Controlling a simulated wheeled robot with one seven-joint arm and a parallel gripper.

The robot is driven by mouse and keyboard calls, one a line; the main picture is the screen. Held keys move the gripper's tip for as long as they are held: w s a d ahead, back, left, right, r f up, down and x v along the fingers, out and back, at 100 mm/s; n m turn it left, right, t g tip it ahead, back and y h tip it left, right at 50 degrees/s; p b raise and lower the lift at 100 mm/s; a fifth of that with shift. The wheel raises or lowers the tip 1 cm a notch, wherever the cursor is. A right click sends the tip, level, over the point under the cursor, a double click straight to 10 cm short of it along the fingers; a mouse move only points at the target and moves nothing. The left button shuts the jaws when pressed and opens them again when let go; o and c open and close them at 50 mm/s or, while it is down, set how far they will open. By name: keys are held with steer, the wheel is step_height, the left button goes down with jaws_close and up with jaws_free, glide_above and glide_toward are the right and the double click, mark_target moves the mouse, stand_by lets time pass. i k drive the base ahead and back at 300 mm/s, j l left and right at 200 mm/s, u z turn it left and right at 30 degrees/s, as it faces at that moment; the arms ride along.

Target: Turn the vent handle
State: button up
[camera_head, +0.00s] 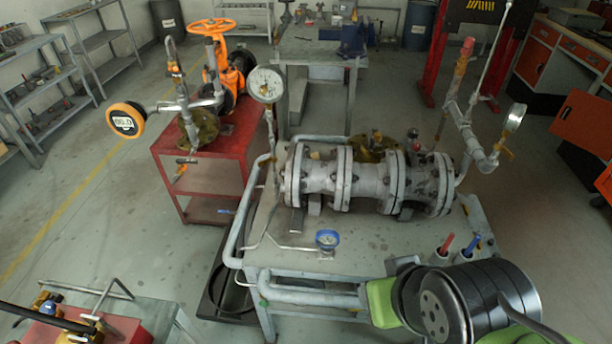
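A grey flanged valve body (370,182) lies on its side on a grey metal table (345,255). Several small fittings could be the vent handle, and I cannot tell which it is. A small orange-yellow lever (505,152) sits on the pipe branch below the right gauge (515,117). A red-capped piece (467,47) tops the upright pipe on the right. A small orange handle (180,170) hangs under the pipework on the red cart. My arm's black, silver and green links fill the lower right; my gripper's fingers do not show.
A red cart (207,150) on the left carries an orange handwheel valve (212,27) and a digital gauge (126,121). A white dial gauge (265,84) stands beside the valve body. A blue gauge (327,239) is on the table's front.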

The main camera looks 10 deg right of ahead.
mark_target(491, 98)
steer(key=k+j, duration=0.15)
steer(key=j, duration=0.2)
steer(key=k+j, duration=0.1)
steer(key=j, duration=0.2)
steer(key=i+l, duration=0.1)
steer(key=l, duration=1.35)
steer(key=i+l+u, duration=0.1)
steer(key=l, duration=1.4)
steer(key=l+u, duration=0.25)
steer(key=l, duration=1.25)
steer(key=i+l+u, duration=0.15)
steer(key=u, duration=0.25)
steer(key=i+l+u, duration=0.15)
steer(key=u, duration=0.2)
steer(key=i+l+u, duration=0.1)
steer(key=l+u, duration=0.5)
steer(key=u, duration=0.15)
steer(key=i+l, duration=0.05)
